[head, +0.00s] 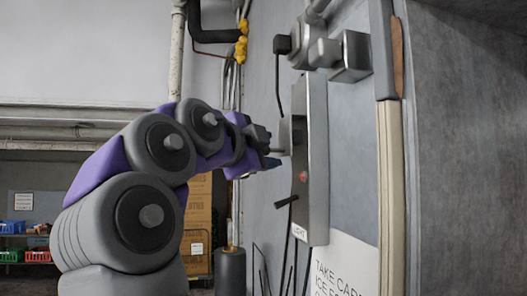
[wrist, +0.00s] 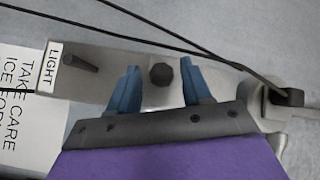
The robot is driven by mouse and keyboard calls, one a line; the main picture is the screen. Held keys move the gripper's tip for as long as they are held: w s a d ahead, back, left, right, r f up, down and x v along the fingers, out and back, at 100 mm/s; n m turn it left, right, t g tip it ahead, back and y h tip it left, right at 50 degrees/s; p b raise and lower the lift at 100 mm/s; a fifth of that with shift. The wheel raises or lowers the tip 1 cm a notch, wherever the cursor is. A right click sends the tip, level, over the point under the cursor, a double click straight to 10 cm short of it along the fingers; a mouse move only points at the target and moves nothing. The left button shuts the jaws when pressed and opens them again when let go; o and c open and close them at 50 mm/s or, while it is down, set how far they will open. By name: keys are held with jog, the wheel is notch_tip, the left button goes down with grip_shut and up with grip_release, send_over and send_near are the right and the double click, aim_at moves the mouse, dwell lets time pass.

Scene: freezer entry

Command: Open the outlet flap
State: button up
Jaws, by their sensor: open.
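A tall grey metal panel (head: 316,125) is fixed to the wall in the head view. A small lighter plate with a dark knob (wrist: 161,74) sits on this panel in the wrist view; it seems to be the outlet flap (wrist: 160,98), and looks closed. My gripper (head: 270,155) faces the panel from the left, close to the knob. In the wrist view its blue fingers are open, one on each side of the knob, with gaps between. Whether the fingertips reach past the knob's face is unclear. My gripper hides the plate's lower part there.
A dark lever (wrist: 80,62) sticks out beside the LIGHT label (wrist: 50,67). Black cables (wrist: 215,56) cross near the panel. A grey box fitting (head: 350,57) is above it, and a warning sign (head: 345,265) below. A cream vertical post (head: 391,190) stands right.

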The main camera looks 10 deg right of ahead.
jog(key=shift+w+d, duration=0.35)
jog(key=shift+d, duration=0.3)
jog(key=shift+w+a, duration=0.1)
jog(key=shift+a, duration=1.1)
jog(key=shift+c, duration=0.2)
jog(key=shift+a, duration=0.25)
jog(key=shift+c, duration=0.7)
jog(key=shift+d, duration=0.55)
jog(key=c, duration=0.5)
jog(key=shift+d, duration=0.25)
grip_shut()
